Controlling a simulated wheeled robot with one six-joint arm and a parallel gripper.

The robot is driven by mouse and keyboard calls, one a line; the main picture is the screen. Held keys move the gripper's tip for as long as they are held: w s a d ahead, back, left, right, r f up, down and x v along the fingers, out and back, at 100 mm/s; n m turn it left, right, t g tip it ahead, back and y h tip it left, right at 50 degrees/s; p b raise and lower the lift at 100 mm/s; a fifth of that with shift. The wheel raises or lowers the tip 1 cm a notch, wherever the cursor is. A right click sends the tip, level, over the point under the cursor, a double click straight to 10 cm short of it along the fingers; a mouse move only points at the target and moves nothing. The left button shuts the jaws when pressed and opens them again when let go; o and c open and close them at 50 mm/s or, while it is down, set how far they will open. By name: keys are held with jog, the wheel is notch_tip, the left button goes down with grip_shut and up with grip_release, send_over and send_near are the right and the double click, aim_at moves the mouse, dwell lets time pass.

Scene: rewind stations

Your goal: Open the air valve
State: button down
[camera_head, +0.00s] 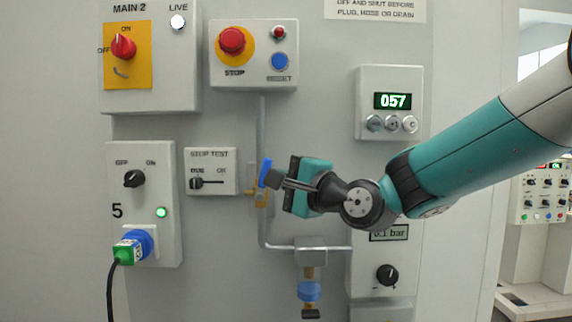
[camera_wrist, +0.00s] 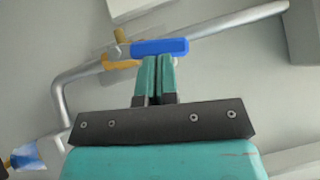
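The air valve has a blue lever (camera_head: 265,172) on a brass body (camera_head: 261,197), set in a grey pipe on the panel. In the wrist view the blue lever (camera_wrist: 160,47) runs roughly along the pipe, slightly angled to it, with the brass body (camera_wrist: 121,63) at its left. My gripper (camera_head: 277,180) is just right of the lever. In the wrist view its two teal fingers (camera_wrist: 157,60) are together with only a thin gap, their tips at the lever's edge. The lever lies across both fingers, not between them. Whether they touch it I cannot tell.
A stop test box (camera_head: 211,171) is close left of the valve. The red stop button box (camera_head: 254,73) is above. A counter box (camera_head: 392,102) reading 057 is at upper right. A gauge panel (camera_head: 383,262) sits under my arm. A socket box (camera_head: 144,205) with a cable is at left.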

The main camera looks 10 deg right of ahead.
jog(key=p, duration=0.1)
jog(key=r+n+g+p, duration=0.1)
jog(key=p, duration=0.1)
jog(key=shift+w+a+n+h, duration=0.1)
jog(key=shift+a+n+h, duration=0.2)
jog(key=shift+a+h, duration=0.1)
jog(key=shift+f, duration=0.15)
jog(key=w+d+b+v, duration=0.1)
jog(key=d+b+v, duration=0.1)
jog(key=v, duration=1.1)
jog(key=shift+w+d+b, duration=0.25)
jog(key=shift+w+b, duration=0.1)
jog(key=shift+b, duration=0.2)
jog(key=shift+f, duration=0.1)
